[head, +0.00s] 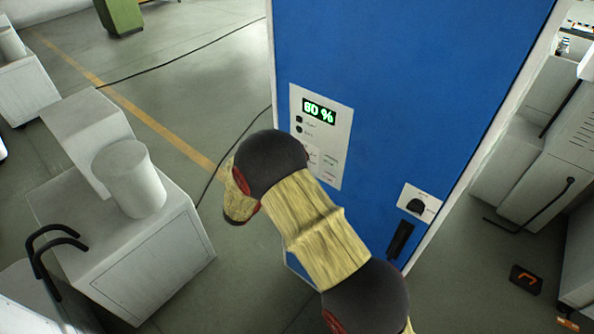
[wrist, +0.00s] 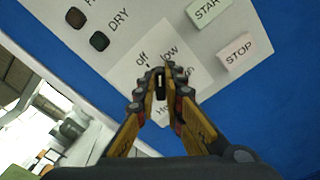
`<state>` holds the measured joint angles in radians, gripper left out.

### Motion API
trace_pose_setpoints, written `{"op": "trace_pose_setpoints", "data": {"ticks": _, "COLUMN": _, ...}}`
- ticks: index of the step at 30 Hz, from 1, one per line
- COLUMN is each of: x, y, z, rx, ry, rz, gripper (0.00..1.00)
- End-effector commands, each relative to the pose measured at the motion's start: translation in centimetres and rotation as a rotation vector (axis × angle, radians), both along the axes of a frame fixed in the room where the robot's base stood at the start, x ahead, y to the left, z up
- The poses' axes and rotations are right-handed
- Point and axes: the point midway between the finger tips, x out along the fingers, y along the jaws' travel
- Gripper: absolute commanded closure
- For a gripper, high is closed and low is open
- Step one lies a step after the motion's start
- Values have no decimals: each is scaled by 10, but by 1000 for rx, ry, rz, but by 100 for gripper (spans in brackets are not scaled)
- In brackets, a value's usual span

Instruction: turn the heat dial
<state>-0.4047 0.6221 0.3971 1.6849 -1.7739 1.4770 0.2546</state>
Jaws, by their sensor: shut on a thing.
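The heat dial (wrist: 159,84) is a small dark knob with a pale line, on a light square plate (wrist: 125,62) marked "off", "low" and a partly covered "high". The line runs about upright in the wrist view; the exact setting is hard to tell. My gripper (wrist: 160,76) has its two jointed fingers shut on the dial, one on each side. The fingers cover part of the lower lettering. In the head view my arm reaches the white control panel (head: 341,119) and hides the dial and gripper.
START (wrist: 205,12) and STOP (wrist: 238,53) buttons sit right of the dial. Two dark round lamps (wrist: 98,41) are at upper left. The blue cabinet (head: 410,85) also bears a green percent display (head: 318,111), another black knob (head: 415,206) and a black handle (head: 400,240). A white cylinder (head: 130,180) stands left.

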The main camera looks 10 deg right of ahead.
Motion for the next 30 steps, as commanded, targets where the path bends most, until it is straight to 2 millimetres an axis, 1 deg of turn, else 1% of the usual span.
{"op": "trace_pose_setpoints", "data": {"ticks": 1, "x": 0, "y": 0, "z": -7, "rx": 28, "ry": -39, "rz": 0, "gripper": 100}}
{"op": "trace_pose_setpoints", "data": {"ticks": 12, "x": -2, "y": -2, "z": -11, "rx": 230, "ry": -318, "rz": 1, "gripper": 100}}
{"op": "trace_pose_setpoints", "data": {"ticks": 30, "x": -4, "y": -2, "z": -17, "rx": 528, "ry": -727, "rz": 0, "gripper": 100}}
